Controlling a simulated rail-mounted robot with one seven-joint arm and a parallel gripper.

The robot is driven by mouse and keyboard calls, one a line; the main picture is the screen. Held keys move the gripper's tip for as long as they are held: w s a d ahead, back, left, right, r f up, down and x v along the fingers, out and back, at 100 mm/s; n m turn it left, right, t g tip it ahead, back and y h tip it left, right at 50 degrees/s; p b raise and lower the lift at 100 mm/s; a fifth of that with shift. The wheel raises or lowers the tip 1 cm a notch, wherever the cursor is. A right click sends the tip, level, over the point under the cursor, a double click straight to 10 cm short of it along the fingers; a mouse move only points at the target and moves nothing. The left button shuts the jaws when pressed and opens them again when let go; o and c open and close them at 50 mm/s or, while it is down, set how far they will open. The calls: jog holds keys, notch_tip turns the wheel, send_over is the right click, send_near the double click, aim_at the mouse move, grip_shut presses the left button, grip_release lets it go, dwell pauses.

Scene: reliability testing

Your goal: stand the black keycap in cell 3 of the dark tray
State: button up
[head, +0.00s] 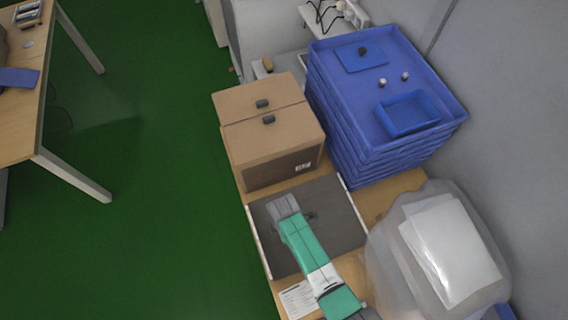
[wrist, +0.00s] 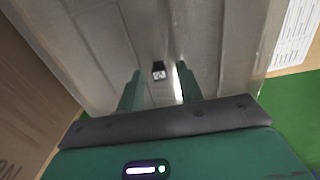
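A small black keycap (wrist: 158,70) with white marks on its face shows in the wrist view. It is ahead of and between the two fingers of my gripper (wrist: 159,82). The fingers are apart, and I see no contact with the keycap. Its height relative to the fingertips is hard to tell. Below is a grey surface with faint lengthwise lines, which looks like the dark tray (wrist: 215,45); cell numbers cannot be read. In the head view my gripper (head: 284,207) is over the left part of the dark tray (head: 338,222). The keycap cannot be made out there.
A cardboard box (head: 270,150) with two small dark pieces on top stands behind the tray. Stacked blue trays (head: 345,150) rise at the back right, holding a small blue bin (head: 408,115). A clear bag with white sheets (head: 450,250) lies at right. Green floor is open at left.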

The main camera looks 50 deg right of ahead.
notch_tip(320, 180, up, 12)
jog(key=p, duration=0.1)
jog(key=shift+p, duration=0.35)
